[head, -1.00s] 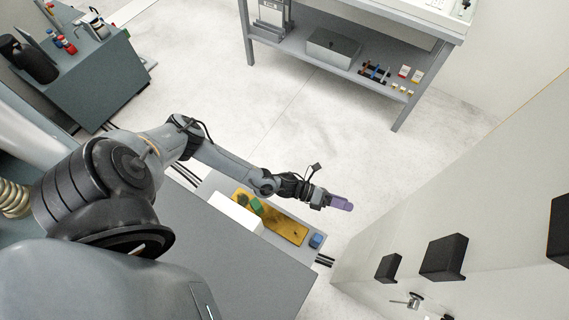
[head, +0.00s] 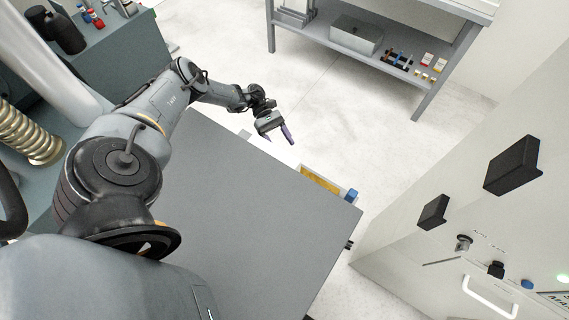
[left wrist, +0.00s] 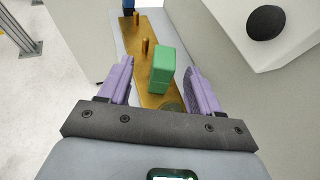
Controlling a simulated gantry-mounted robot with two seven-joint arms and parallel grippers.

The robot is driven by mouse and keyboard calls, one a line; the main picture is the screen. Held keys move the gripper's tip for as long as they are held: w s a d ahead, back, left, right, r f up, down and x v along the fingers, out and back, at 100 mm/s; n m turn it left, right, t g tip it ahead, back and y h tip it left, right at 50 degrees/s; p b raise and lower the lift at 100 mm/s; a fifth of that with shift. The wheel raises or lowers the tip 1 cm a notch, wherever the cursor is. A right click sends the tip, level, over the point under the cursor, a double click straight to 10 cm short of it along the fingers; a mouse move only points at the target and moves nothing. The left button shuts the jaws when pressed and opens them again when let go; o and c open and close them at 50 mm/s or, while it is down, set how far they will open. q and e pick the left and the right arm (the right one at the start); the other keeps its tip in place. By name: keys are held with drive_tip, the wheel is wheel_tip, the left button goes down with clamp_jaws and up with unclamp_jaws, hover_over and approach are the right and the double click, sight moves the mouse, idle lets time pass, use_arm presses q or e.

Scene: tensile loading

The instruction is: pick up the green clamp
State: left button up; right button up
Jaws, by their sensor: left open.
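The green clamp (left wrist: 161,72) is a small green block on a brass-coloured plate (left wrist: 131,42), seen in the left wrist view. My left gripper (head: 280,139) is open, with its purple fingers spread apart. In the left wrist view the clamp shows in the gap between the two fingers, and neither finger visibly grips it. In the head view the clamp is hidden; only the right end of the brass plate (head: 320,181) shows past the grey surface. My right gripper is not in view.
Brass pegs (left wrist: 145,48) stand on the plate, and a blue block (head: 351,195) is at its far end. A broad grey surface (head: 240,210) lies in front. A white panel with black handles (head: 514,165) stands at right. A shelf (head: 395,70) is at the back.

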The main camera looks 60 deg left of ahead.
use_arm(q)
drive_tip(key=x, duration=0.2)
drive_tip(key=shift+w+d+f, duration=0.1)
drive_tip(key=shift+w+d, duration=0.05)
drive_tip(key=shift+d, duration=0.25)
drive_tip(key=shift+d+f, duration=0.2)
drive_tip(key=shift+d, duration=0.1)
drive_tip(key=x, duration=0.3)
drive_tip(key=p+x, duration=0.1)
drive_tip(key=shift+s+d+f, duration=0.2)
drive_tip(key=shift+s+d, duration=0.15)
drive_tip(key=shift+s, duration=0.05)
